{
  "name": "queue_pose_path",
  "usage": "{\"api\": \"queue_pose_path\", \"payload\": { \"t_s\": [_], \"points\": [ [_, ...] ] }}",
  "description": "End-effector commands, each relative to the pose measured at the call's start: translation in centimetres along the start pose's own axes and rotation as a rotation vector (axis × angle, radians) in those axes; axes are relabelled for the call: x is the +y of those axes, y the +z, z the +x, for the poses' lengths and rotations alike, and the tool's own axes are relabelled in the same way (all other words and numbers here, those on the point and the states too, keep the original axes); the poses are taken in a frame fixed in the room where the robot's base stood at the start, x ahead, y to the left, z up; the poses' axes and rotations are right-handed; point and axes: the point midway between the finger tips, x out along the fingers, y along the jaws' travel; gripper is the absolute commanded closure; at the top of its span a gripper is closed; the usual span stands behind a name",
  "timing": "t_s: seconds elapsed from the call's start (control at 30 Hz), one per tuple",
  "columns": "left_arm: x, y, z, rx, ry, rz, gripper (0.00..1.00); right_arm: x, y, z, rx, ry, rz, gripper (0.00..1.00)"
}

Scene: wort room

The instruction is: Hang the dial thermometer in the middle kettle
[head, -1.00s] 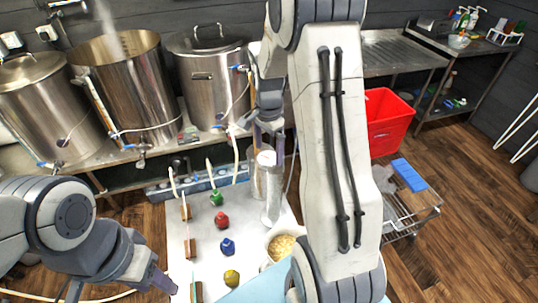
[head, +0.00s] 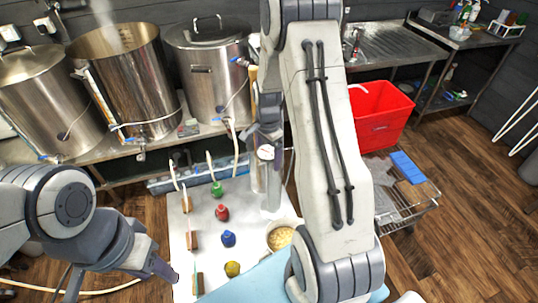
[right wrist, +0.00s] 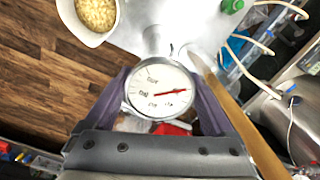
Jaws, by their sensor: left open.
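The dial thermometer (right wrist: 160,88) has a round white face with a red needle. My right gripper (right wrist: 161,80) has a finger against each side of it and appears shut on it. In the head view the dial (head: 265,152) is at the top of a clear tall jar (head: 271,187); I cannot tell whether its stem is inside. The middle kettle (head: 128,90) is open and steaming, on the bench to the left of my right gripper (head: 267,150). My left gripper (head: 168,274) is open and empty near the white table's left front edge.
The white table (head: 205,250) bears several coloured knobs and a bowl of grain (head: 280,238). A wooden paddle (right wrist: 235,110) stands close beside the right gripper. Lidded kettles flank the middle one, on the left (head: 45,100) and right (head: 208,85). A red bin (head: 380,118) is at right.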

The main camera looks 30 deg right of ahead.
Motion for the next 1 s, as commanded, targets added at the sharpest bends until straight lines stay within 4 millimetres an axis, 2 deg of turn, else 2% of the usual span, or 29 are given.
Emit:
{"api": "queue_pose_path", "payload": {
  "t_s": [0.03,0.1,0.13,0.37,1.0],
  "points": [
    [0.0,0.0,0.0,0.000,0.000,0.000,0.50,0.0,0.0,0.0,0.000,0.000,0.000,0.50],
    [0.0,0.0,0.0,0.000,0.000,0.000,0.50,0.0,0.0,0.0,0.000,0.000,0.000,0.77],
    [0.0,0.0,0.0,0.000,0.000,0.000,0.50,0.0,0.0,-0.1,0.000,-0.001,0.000,0.78],
    [0.0,0.0,-0.6,0.000,0.000,0.000,0.50,0.0,0.0,-0.8,0.001,-0.001,0.000,0.79],
    [0.3,-0.2,-3.8,0.000,0.000,0.000,0.50,0.0,0.0,-4.7,0.001,-0.001,0.000,0.79]
  ]
}}
